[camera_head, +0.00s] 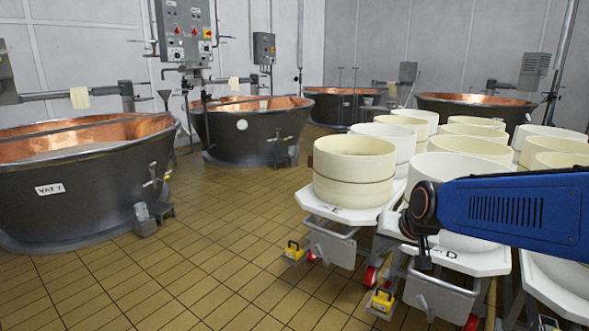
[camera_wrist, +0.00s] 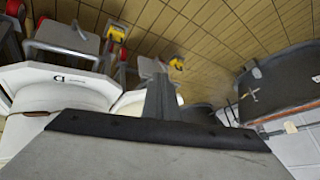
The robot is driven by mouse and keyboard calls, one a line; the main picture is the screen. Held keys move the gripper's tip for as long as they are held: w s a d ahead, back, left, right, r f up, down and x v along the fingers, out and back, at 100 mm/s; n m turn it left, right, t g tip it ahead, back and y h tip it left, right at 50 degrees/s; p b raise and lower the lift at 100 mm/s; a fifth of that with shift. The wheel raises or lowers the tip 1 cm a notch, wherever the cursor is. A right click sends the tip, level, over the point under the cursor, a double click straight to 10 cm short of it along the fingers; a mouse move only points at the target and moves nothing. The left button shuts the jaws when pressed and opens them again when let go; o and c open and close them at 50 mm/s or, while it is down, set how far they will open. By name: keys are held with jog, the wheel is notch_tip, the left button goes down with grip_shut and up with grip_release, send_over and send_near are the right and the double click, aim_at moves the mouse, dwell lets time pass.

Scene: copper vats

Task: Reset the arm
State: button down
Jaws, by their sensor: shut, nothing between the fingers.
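My blue arm comes in from the right edge in the head view and ends in a dark wrist joint. My gripper (camera_head: 424,262) hangs below that joint, in front of a white trolley top (camera_head: 462,257) marked D. In the wrist view my gripper (camera_wrist: 162,98) shows as a dark narrow shape beyond a grey plate with a black edge. The fingers are shut and empty. The arm hides part of the cream moulds behind it.
Several cream round moulds (camera_head: 353,160) stand on white-topped trolleys at the right. Yellow pedals (camera_head: 293,251) and red wheels (camera_head: 370,276) sit below. Copper-lined vats (camera_head: 85,190) stand at left and back. The tiled floor (camera_head: 190,265) between is clear.

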jog(key=s+d+f+n+g, duration=0.1)
jog(key=s+d, duration=0.2)
jog(key=s, duration=0.9)
jog(key=s+d+f+n+g+h, duration=0.1)
jog(key=s+d+f, duration=0.1)
jog(key=s, duration=1.1)
jog(key=shift+d+g+h, duration=0.3)
jog(key=shift+d, duration=0.1)
jog(key=shift+s, duration=0.1)
